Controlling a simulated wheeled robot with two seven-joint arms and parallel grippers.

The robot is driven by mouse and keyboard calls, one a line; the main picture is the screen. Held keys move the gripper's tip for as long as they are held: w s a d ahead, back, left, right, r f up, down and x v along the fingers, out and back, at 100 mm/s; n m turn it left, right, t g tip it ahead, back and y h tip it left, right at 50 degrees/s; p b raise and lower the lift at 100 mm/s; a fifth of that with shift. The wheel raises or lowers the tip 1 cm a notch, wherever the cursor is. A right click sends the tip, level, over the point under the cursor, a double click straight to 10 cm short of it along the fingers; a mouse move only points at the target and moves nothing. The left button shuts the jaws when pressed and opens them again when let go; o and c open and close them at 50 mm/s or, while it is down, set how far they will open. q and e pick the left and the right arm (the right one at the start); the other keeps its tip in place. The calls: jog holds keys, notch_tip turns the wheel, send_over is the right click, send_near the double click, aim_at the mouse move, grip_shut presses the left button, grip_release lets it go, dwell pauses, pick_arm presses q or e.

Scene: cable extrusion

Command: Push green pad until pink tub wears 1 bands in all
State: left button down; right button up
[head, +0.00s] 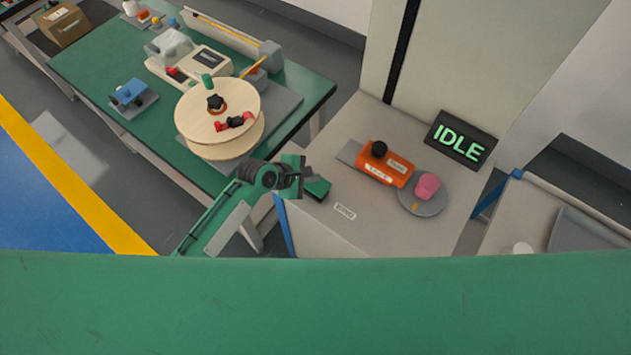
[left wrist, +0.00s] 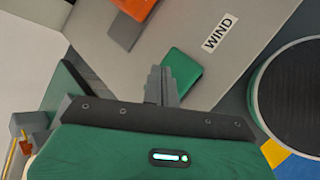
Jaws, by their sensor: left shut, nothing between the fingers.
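The green pad (head: 319,189) sits at the left edge of the grey bench top, beside a WIND label (head: 344,212). The pad also shows in the left wrist view (left wrist: 187,72), partly behind the fingers. My left gripper (head: 301,181) is shut and empty, with its fingertips (left wrist: 160,72) over or beside the pad's near side; I cannot tell whether they touch. The pink tub (head: 428,185) sits on a round grey plate (head: 423,207). No band is clearly visible on the tub. My right gripper is out of view.
An orange unit (head: 385,166) with a black knob stands beside the plate. A dark display (head: 460,140) reads IDLE. On the green table (head: 100,65) at left is a large wooden spool (head: 215,120). The bench front is clear.

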pick_arm(q)
jog(key=shift+f, duration=0.2)
dwell(0.6)
jog(key=shift+f, duration=0.25)
